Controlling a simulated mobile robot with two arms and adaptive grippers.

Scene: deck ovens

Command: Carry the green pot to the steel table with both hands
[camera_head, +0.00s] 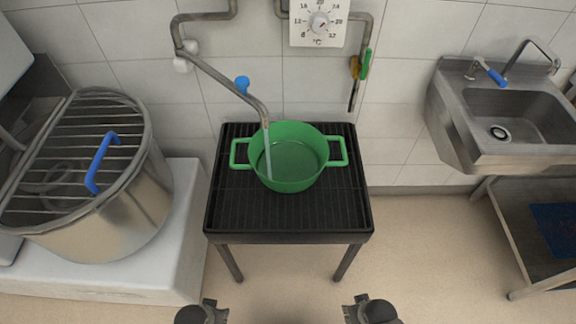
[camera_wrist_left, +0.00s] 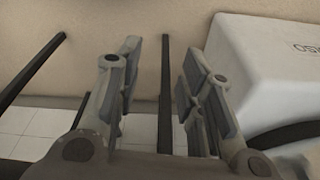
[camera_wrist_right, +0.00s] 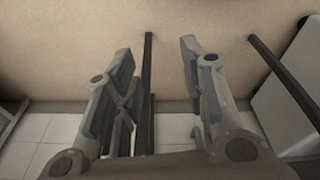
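The green pot (camera_head: 290,180) stands upright on a black slatted stand (camera_head: 288,222) under a metal spout, with a loop handle on its left and right sides. A pale stream runs from the spout into the pot. My left gripper (camera_head: 213,306) and right gripper (camera_head: 352,304) are at the bottom of the head view, in front of the stand and apart from the pot. In the left wrist view my left gripper (camera_wrist_left: 155,75) is open and empty. In the right wrist view my right gripper (camera_wrist_right: 158,65) is open and empty. The pot is not in either wrist view.
A large steel kettle (camera_head: 125,215) with a grated top and blue handle stands at the left on a white base (camera_head: 185,230). A steel sink (camera_head: 500,155) is on the right wall, with a steel rack (camera_head: 515,230) below. Tan floor (camera_head: 430,265) is clear at front right.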

